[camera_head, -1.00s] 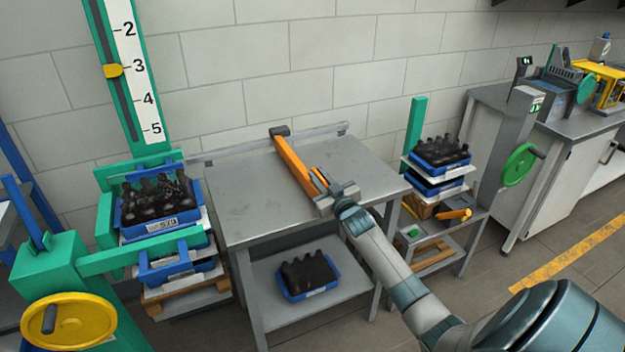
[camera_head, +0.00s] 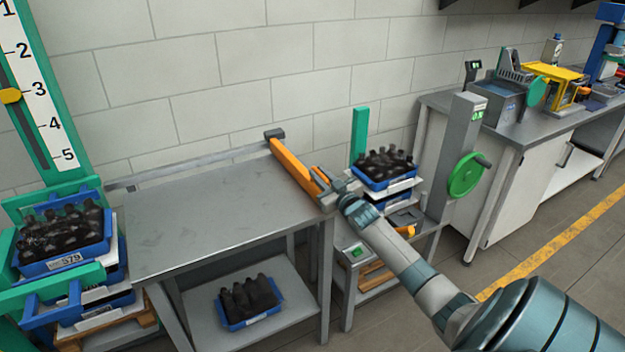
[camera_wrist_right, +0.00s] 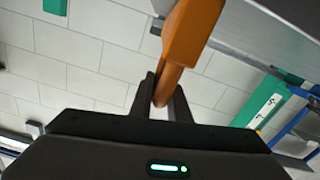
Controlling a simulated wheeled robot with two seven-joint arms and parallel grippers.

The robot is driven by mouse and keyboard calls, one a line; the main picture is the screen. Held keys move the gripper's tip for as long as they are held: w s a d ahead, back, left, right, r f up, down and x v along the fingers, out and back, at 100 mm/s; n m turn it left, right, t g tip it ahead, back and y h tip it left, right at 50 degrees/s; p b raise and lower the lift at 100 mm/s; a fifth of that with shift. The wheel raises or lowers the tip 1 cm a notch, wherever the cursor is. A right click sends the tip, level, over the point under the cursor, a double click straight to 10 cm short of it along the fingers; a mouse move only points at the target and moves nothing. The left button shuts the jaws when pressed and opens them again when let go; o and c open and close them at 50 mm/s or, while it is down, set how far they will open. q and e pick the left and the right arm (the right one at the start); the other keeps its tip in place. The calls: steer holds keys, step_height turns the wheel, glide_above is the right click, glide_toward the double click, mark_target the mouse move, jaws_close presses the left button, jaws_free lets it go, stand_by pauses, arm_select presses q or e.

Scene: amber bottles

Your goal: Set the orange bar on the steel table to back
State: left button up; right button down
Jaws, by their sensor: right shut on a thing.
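The orange bar (camera_head: 294,167) lies across the right end of the steel table (camera_head: 190,220), running from a dark block at the back to the front right. The back block sits at the right end of a grey rail (camera_head: 190,165) along the table's rear edge. My right gripper (camera_head: 330,192) is shut on the bar's near end. In the right wrist view, its two dark fingers (camera_wrist_right: 164,86) close around a narrow orange part below the wider bar (camera_wrist_right: 190,32). My left gripper is not in view. No marking that reads "back" can be made out.
Blue crates of dark bottles stand left (camera_head: 62,238) and right (camera_head: 383,168) of the table. Another crate (camera_head: 248,300) sits on its lower shelf. A grey post with a green handwheel (camera_head: 466,175) stands to the right. The tabletop left of the bar is clear.

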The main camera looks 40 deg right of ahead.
steer(key=shift+s+d, duration=0.15)
steer(key=shift+d, duration=0.3)
steer(key=c, duration=1.7)
jaws_free()
steer(key=shift+d, duration=0.3)
steer(key=shift+s+a, duration=0.15)
steer(key=shift+a, duration=0.1)
